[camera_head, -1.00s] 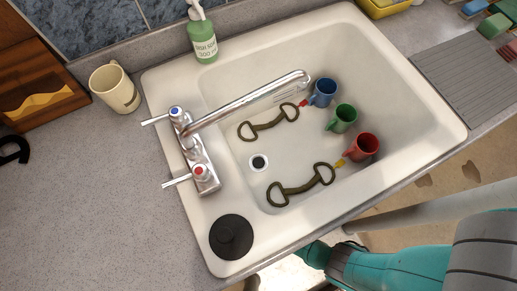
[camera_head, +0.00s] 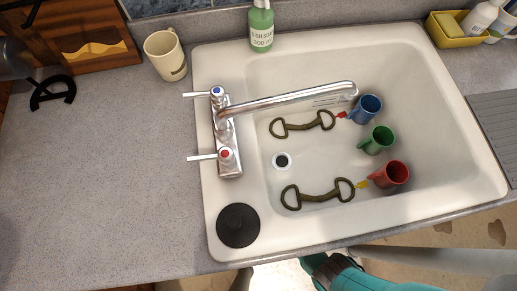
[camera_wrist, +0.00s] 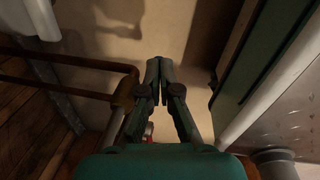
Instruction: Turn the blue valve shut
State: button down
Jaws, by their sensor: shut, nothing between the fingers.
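The blue valve is the blue-capped tap handle (camera_head: 217,92) at the far end of the chrome faucet body (camera_head: 228,130), on the left rim of the sink. Its lever points left. The red-capped handle (camera_head: 225,155) sits at the near end, with its lever also pointing left. The chrome spout (camera_head: 290,98) reaches right over the basin. I cannot tell whether water runs. My gripper (camera_wrist: 158,72) shows only in the wrist view, shut and empty, over floor below the counter and away from the faucet.
The white sink (camera_head: 440,140) holds blue (camera_head: 368,110), green (camera_head: 378,140) and red (camera_head: 392,174) mugs and two metal bits (camera_head: 302,124). A soap bottle (camera_head: 261,27), a cream mug (camera_head: 166,56) and a black stopper (camera_head: 238,226) surround it. The left counter (camera_head: 110,170) is mostly clear.

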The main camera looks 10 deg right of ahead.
dwell(0.8)
notch_tip(320, 180, up, 7)
jog(key=s, duration=0.1)
jog(key=shift+r, duration=0.2)
dwell(0.4)
jog(key=shift+d, duration=0.1)
